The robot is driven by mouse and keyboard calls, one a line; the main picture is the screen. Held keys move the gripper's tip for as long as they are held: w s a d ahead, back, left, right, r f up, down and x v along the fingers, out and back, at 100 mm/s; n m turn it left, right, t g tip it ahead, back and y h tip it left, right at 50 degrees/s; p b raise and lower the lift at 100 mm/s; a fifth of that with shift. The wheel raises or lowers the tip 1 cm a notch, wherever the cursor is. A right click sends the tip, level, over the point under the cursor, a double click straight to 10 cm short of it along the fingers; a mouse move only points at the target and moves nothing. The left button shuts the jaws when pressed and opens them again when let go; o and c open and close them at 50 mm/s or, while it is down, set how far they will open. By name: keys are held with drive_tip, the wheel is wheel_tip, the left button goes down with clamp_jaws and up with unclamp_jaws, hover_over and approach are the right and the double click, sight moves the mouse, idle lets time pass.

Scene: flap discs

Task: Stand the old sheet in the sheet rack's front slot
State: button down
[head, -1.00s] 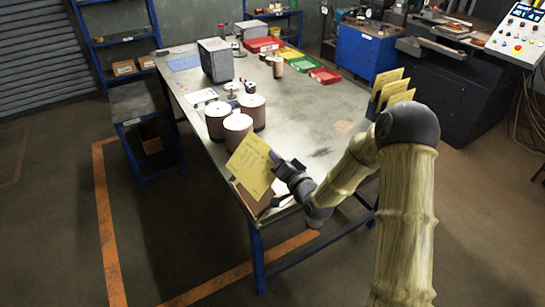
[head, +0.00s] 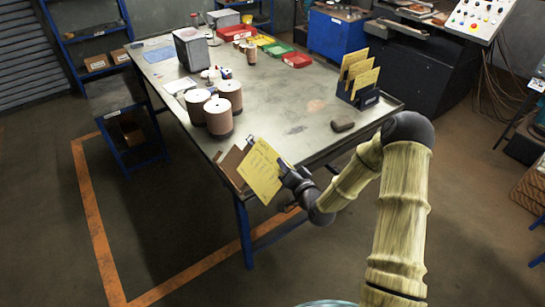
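My gripper (head: 287,170) is shut on the right edge of a yellow written sheet, the old sheet (head: 262,174). The sheet is tilted and held up at the table's near corner. It partly covers a brown clipboard (head: 231,163) at that corner. The sheet rack (head: 370,100) is dark blue and stands near the table's right end, well beyond and to the right of my gripper. Several yellow sheets (head: 365,79) stand in it, one behind another. At this size I cannot tell whether its front slot is empty. The fingertips are small and partly hidden by the sheet.
A dark lump (head: 342,125) lies on the table (head: 290,100) in front of the rack. A grey box (head: 190,50) and coloured trays (head: 296,60) are farther back. The table's middle is clear.

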drive_tip(key=s+d+f+m+t+h+b, duration=0.1)
drive_tip(key=s+d+f+m+h+b, duration=0.1)
drive_tip(key=d+f, duration=0.6)
drive_tip(key=s+d+f+m+h+b, duration=0.3)
drive_tip(key=s+d+f+h+b, duration=0.2)
drive_tip(key=f, duration=0.9)
drive_tip(key=s+d+b, duration=0.1)
drive_tip(key=d+b, duration=0.2)
drive_tip(key=shift+s+t+h, duration=0.25)
drive_tip(key=shift+t+h, duration=0.05)
drive_tip(key=shift+t, duration=0.1)
drive_tip(key=shift+w+f, duration=0.1)
